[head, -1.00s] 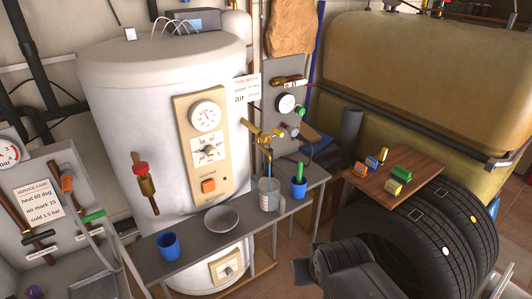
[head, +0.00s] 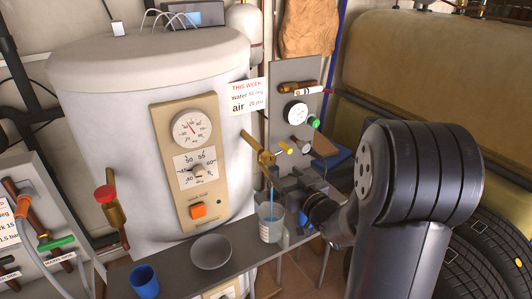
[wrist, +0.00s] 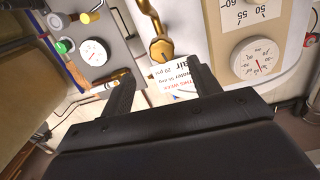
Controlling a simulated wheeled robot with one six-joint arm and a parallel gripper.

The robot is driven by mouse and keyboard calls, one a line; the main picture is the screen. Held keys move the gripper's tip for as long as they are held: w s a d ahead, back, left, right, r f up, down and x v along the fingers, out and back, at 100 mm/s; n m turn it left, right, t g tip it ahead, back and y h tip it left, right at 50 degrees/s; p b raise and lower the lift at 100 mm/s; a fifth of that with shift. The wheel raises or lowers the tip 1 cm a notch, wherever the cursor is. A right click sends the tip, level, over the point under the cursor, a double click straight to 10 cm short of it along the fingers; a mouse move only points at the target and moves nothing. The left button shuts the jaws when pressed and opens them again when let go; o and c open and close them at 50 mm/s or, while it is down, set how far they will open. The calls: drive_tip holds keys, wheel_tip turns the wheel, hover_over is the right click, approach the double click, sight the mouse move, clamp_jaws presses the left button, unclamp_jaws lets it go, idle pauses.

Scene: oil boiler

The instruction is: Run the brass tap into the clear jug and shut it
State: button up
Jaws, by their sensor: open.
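The brass tap (head: 258,148) sticks out from the right side of the white boiler; its rounded brass end also shows in the wrist view (wrist: 160,48). A thin blue stream of water falls from it into the clear jug (head: 270,228). The jug stands upright on the grey shelf under the tap and holds some bluish water; the exact level is hard to read. My gripper (head: 284,188) is just right of the stream, above and behind the jug's rim. In the wrist view my gripper (wrist: 160,88) has its fingers wide apart with nothing between them, the tap's end beyond them.
A grey bowl (head: 211,252) and a blue cup (head: 145,280) stand left of the jug on the shelf (head: 180,276). A card (head: 246,96) hangs above the tap. A gauge panel (head: 284,138) stands behind my gripper. My arm hides the right side.

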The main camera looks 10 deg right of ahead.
sight(271, 161)
drive_tip(key=p+x, duration=0.2)
drive_tip(key=x, duration=0.9)
drive_tip(key=shift+a+r+p, duration=0.1)
drive_tip(key=shift+a+p, duration=0.05)
drive_tip(key=shift+p, duration=0.15)
drive_tip(key=c, duration=1)
drive_tip(key=shift+m+b, duration=0.65)
drive_tip(key=shift+m, duration=0.55)
drive_tip(key=o, duration=1)
